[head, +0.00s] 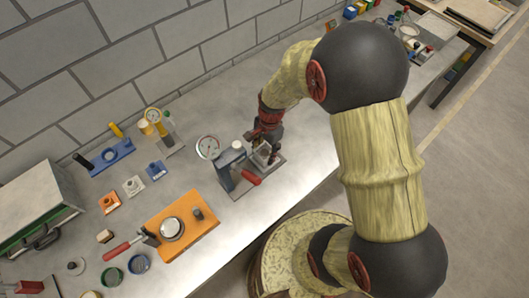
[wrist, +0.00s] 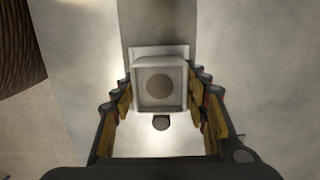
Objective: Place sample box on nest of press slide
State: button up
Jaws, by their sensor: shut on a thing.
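My gripper (head: 266,137) points down over the small press on the bench. In the wrist view my gripper (wrist: 160,98) has a finger on each side of the sample box (wrist: 160,66) and is shut on it. The sample box is a pale grey, square, open box with a dark round patch inside. It also shows under my gripper in the head view (head: 262,154). The press (head: 227,176) has a blue column and a round dial. The nest of its slide is mostly hidden by the box and fingers, so I cannot tell whether the box touches it.
A red handle (head: 250,181) lies at the front of the press. An orange tray (head: 183,228) with a round metal piece stands to the left. Blue, orange and white small fixtures stand farther left. The bench right of the press is clear.

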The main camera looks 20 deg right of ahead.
jog(key=shift+f, duration=0.15)
jog(key=o, duration=1.5)
notch_tip(320, 180, up, 12)
jog(key=d+p, duration=0.1)
notch_tip(320, 180, up, 14)
jog(key=n+t, duration=0.3)
jog(key=n, duration=0.3)
send_over(267, 155)
jog(key=s, duration=0.5)
jog(key=s+r+n+t, duration=0.1)
jog(key=s+r+n, duration=0.1)
jog(key=s+r, duration=0.1)
jog(key=s+a+r+n+t+h, duration=0.1)
jog(key=s+r+n, duration=0.2)
jog(key=s+r+n+t, duration=0.1)
jog(key=s+r+n, duration=0.2)
jog(key=shift+s+a, duration=0.15)
jog(key=shift+s, duration=0.15)
